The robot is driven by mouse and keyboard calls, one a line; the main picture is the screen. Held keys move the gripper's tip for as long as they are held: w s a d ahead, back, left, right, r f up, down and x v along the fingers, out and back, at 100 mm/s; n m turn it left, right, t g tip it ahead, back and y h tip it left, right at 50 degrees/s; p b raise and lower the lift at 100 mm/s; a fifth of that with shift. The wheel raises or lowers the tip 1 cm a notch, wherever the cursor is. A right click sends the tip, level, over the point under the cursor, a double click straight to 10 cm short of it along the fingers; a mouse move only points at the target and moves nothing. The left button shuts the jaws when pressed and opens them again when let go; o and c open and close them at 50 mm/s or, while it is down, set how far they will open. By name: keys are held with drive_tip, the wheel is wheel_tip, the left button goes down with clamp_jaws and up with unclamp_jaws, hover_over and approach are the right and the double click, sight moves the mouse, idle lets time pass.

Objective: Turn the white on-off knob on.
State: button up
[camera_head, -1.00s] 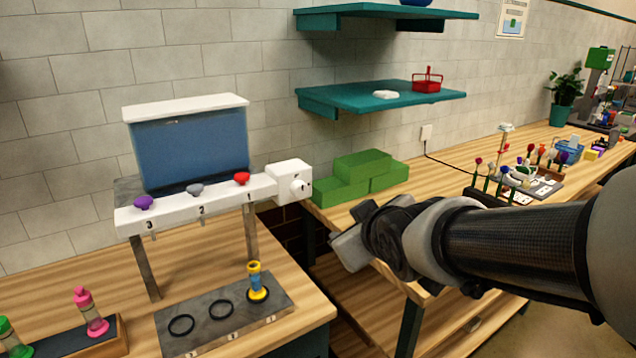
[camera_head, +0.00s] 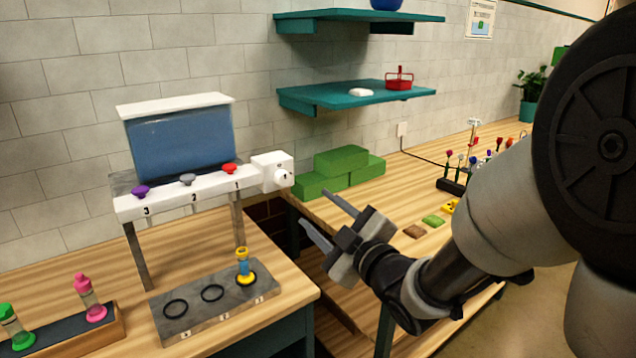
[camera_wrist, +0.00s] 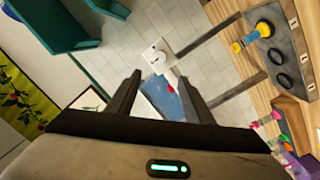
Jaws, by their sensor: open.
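The white on-off knob (camera_head: 283,177) sits on the right side of a white box (camera_head: 265,168) at the right end of the dispenser's white rail. In the wrist view the knob (camera_wrist: 158,56) shows ahead, beyond and between my fingers. My gripper (camera_head: 314,208) is open and empty, below and to the right of the knob, apart from it. Its two fingers point up and left toward the dispenser. In the wrist view my gripper's fingers (camera_wrist: 158,82) stand wide apart. The knob's marks are too small to read.
The dispenser has a blue tank (camera_head: 182,143) and purple, grey and red knobs along its rail. A yellow-and-blue vial (camera_head: 244,265) stands on the grey plate (camera_head: 190,325) below. Green blocks (camera_head: 340,165) lie on the right bench. A teal shelf (camera_head: 350,98) hangs above.

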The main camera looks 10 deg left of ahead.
sight(284, 180)
drive_tip(key=p+x, duration=0.2)
drive_tip(key=x, duration=1.3)
drive_tip(key=shift+w+a, duration=0.1)
drive_tip(key=shift+w, duration=0.05)
drive_tip(key=shift+c, duration=0.2)
drive_tip(key=c, duration=1)
